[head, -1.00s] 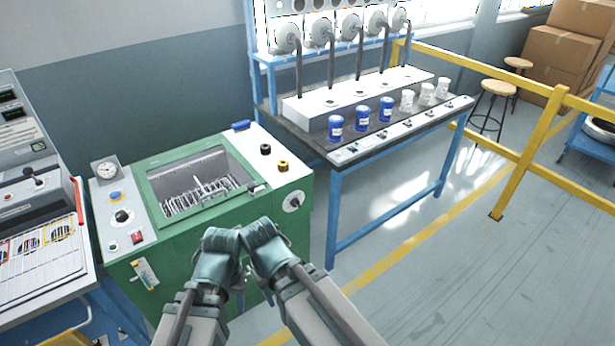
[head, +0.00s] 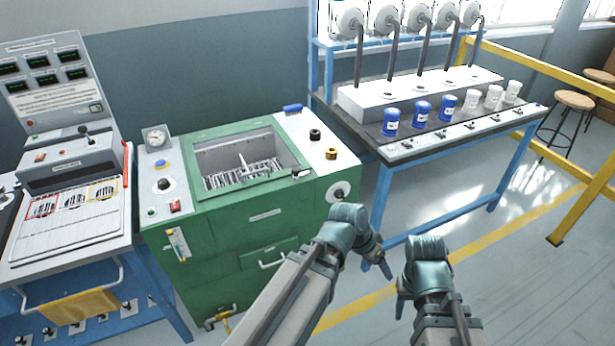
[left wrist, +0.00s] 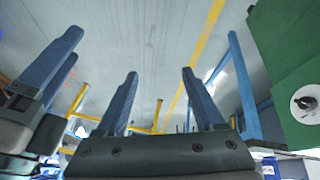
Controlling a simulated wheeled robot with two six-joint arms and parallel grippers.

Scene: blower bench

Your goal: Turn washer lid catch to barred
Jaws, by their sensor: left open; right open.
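The green washer (head: 225,228) stands left of centre in the head view, and parts show through its framed top. A round white plate with a black turn knob (head: 339,192) is on its right side. It also shows at the right edge of the left wrist view (left wrist: 304,103), its markings too small to read. A small dark fitting (head: 298,173) sits at the top frame's front right corner; I cannot tell which is the lid catch. My left gripper (head: 380,258) is open and empty, in front of the knob, apart from it. My right gripper (head: 400,302) is open, lower and further right.
A blue-legged bench (head: 440,140) with blue and white jars stands right of the washer. A control desk (head: 70,215) stands at left. A yellow rail (head: 545,72) crosses at right. The floor between bench and rail is clear.

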